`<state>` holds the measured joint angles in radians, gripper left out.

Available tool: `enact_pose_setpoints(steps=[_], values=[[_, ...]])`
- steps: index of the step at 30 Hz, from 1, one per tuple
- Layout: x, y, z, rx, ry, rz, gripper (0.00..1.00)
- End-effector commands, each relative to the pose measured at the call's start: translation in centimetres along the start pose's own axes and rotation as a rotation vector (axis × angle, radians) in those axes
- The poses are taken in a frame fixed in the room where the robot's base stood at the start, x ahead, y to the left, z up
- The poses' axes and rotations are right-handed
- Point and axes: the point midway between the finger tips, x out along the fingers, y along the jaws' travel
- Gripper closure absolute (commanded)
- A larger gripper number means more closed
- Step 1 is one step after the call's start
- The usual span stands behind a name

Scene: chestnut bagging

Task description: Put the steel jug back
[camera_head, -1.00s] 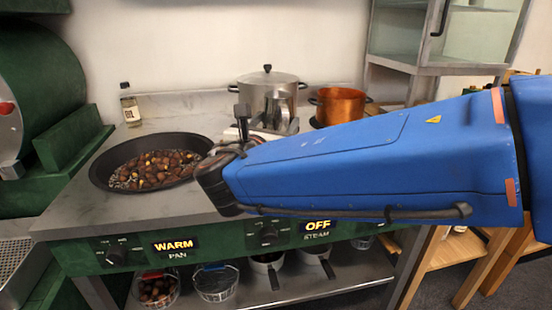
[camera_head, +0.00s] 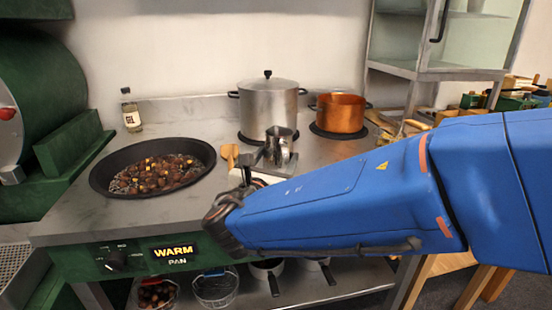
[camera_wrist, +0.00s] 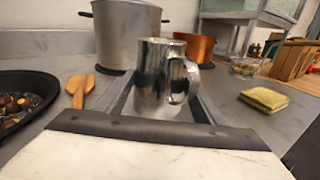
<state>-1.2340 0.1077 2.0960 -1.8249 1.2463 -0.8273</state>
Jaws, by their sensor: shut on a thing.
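The steel jug (camera_head: 279,143) is upright in front of the lidded steel pot. In the wrist view the jug (camera_wrist: 163,78) stands between my two grey fingers, its handle to the right. My gripper (camera_head: 266,160) is shut on it, low over the counter; it also shows in the wrist view (camera_wrist: 164,112). The fingers and my wrist hide the jug's base, so I cannot tell whether it touches the counter.
A wooden spatula (camera_head: 230,154) lies just left of the jug. The pan of chestnuts (camera_head: 112,190) is further left. The steel pot (camera_head: 268,108) and copper pot (camera_head: 340,114) stand behind. A yellow sponge (camera_wrist: 265,99) lies right, with bare counter between.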

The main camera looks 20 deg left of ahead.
Motion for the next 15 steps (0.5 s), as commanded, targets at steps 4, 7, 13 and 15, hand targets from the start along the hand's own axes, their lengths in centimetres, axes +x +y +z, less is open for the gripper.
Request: enact_pose_setpoints(steps=[4, 7, 13, 15], values=[[0.01, -0.01, -0.26, 0.0, 0.0, 0.0, 0.35], [0.01, -0.01, -0.22, 0.0, 0.0, 0.0, 0.19], [0.0, -0.01, -0.21, 0.0, 0.0, 0.0, 0.19], [0.0, -0.01, -0.15, 0.0, 0.0, 0.0, 0.19]])
